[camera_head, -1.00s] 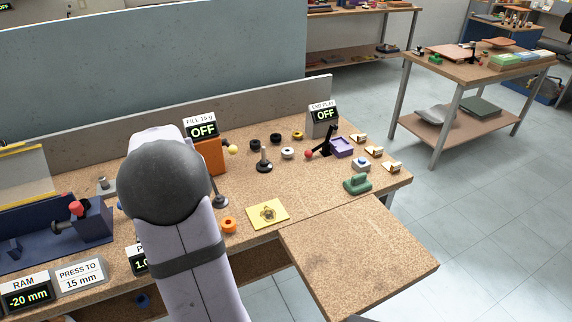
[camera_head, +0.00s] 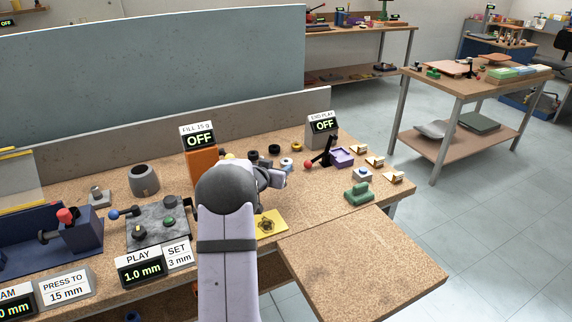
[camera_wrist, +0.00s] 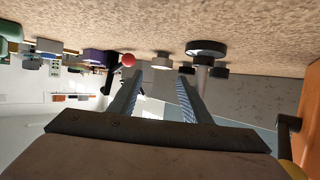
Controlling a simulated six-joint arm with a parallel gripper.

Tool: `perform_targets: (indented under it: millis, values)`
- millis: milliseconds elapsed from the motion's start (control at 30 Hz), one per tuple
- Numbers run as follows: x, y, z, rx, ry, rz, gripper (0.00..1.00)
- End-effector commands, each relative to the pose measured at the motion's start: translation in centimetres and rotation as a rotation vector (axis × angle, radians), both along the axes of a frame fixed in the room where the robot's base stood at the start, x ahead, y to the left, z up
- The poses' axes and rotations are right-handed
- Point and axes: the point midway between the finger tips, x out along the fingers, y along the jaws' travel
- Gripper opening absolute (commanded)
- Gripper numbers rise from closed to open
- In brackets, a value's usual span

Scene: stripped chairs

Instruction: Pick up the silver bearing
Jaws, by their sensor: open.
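A small silver ring, which looks like the silver bearing (camera_head: 286,163), lies on the bench just beyond my gripper (camera_head: 282,178). It also shows in the wrist view as a pale disc (camera_wrist: 162,62), on the bench surface seen upside down, between the lines of the two fingers. My gripper (camera_wrist: 160,82) is open and empty, with its fingers apart and pointing toward the bearing. The fingers appear not to touch it. My arm hides part of the bench in the head view.
A black-based post (camera_wrist: 206,48) stands close beside the fingers in the wrist view. Black rings (camera_head: 274,149) lie behind the bearing. A red-knobbed lever (camera_head: 320,158) and a purple tray (camera_head: 342,156) are to its right. An orange block (camera_head: 201,167) stands left.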

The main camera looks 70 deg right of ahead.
Motion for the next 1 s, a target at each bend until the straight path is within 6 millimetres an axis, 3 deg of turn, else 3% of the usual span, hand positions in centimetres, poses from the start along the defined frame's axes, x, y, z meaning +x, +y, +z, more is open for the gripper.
perform_targets:
  millis: [567, 1000]
  values:
    - [0.1, -2.3, -1.0, 0.001, 0.001, 0.002, 0.44]
    - [0.4, -6.0, -2.7, 0.001, 0.001, 0.002, 0.44]
